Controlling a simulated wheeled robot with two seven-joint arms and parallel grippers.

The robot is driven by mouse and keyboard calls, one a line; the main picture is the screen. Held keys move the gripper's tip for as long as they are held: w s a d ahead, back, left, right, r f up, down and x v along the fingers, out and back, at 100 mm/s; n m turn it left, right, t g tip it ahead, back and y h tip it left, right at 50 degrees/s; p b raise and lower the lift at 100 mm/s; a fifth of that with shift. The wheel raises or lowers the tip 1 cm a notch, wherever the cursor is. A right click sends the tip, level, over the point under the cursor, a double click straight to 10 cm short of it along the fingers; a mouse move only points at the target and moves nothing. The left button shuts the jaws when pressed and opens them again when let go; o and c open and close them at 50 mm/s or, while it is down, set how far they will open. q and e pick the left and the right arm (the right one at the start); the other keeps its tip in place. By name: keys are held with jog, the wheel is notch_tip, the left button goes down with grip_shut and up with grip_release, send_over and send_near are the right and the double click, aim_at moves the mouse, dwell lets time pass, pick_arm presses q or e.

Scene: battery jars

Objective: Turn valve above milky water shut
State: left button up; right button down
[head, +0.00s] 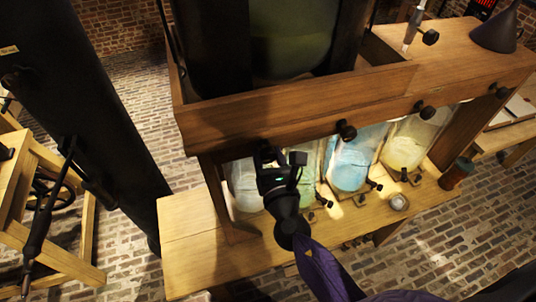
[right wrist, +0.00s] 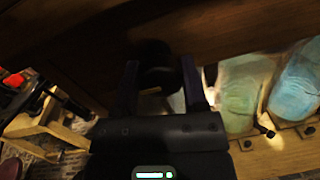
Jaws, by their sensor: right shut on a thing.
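My right gripper (head: 268,156) is at the left end of the wooden beam, in front of a pale, cloudy jar (head: 243,188) that it partly covers. In the right wrist view its two fingers (right wrist: 160,84) are on either side of a dark round valve knob (right wrist: 155,57), shut on it. The knob is mostly hidden by the gripper in the head view. Other black valve knobs sit along the beam to the right, one (head: 347,130) above the blue jar (head: 352,165). My left gripper is not in view.
A pale green jar (head: 307,178) and a yellowish jar (head: 408,146) stand on the wooden bench (head: 190,245). Small black taps stick out low in front of the jars. A small round metal dish (head: 399,202) lies on the bench. The wooden beam (head: 300,108) overhangs the jars.

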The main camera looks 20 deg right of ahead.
jog(key=m, duration=0.4)
jog(key=shift+b, duration=0.35)
jog(key=m, duration=0.4)
jog(key=shift+m+g+b, duration=0.3)
jog(key=m, duration=0.4)
jog(key=shift+y, duration=0.3)
jog(key=shift+d+m+y, duration=0.1)
jog(key=shift+m+y, duration=0.2)
jog(key=shift+m, duration=1.7)
jog(key=shift+f, duration=0.1)
jog(key=shift+c, duration=0.7)
grip_release()
